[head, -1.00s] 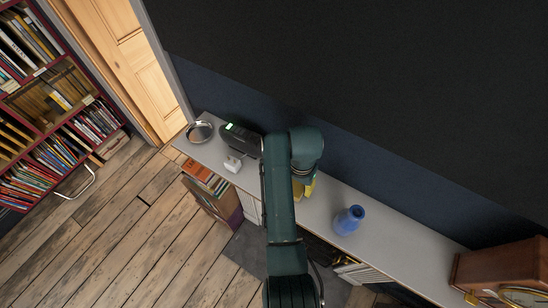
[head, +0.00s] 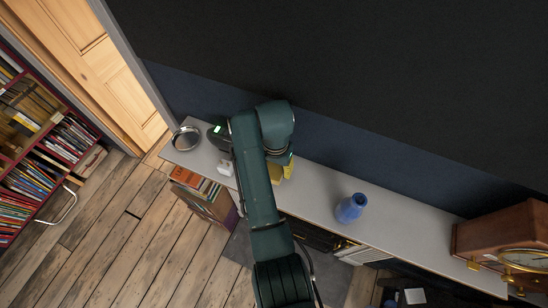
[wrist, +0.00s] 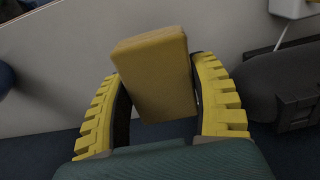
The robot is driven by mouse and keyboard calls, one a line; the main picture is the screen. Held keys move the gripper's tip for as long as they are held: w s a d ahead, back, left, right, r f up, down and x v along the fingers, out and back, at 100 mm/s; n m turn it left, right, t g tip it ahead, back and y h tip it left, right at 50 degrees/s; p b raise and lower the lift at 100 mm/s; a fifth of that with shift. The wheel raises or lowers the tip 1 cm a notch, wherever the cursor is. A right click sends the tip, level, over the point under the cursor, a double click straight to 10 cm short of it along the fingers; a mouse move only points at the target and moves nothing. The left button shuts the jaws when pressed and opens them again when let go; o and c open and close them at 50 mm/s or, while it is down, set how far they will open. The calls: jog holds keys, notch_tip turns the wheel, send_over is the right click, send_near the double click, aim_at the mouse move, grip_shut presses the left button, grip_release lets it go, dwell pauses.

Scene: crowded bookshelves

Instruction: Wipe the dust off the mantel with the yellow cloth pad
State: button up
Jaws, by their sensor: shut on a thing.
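The yellow cloth pad (wrist: 155,75) is a block held between the two yellow ridged fingers of my gripper (wrist: 160,85) in the wrist view. The pad is tilted a little, over the pale mantel (wrist: 60,60); I cannot tell whether it touches it. In the head view my gripper (head: 283,170) is mostly hidden under my arm, and only bits of yellow show. The mantel (head: 318,198) is a long, narrow grey-white top along the dark blue wall. I cannot make out any dust on it.
On the mantel stand a silver round dish (head: 186,138), a black device (head: 217,136) partly behind my arm, a small white item (head: 226,167), a blue vase (head: 351,208) and a wooden clock (head: 505,243). The mantel is clear between my gripper and the vase.

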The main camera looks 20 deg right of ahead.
jog(key=shift+r, duration=2.35)
jog(key=shift+a, duration=0.1)
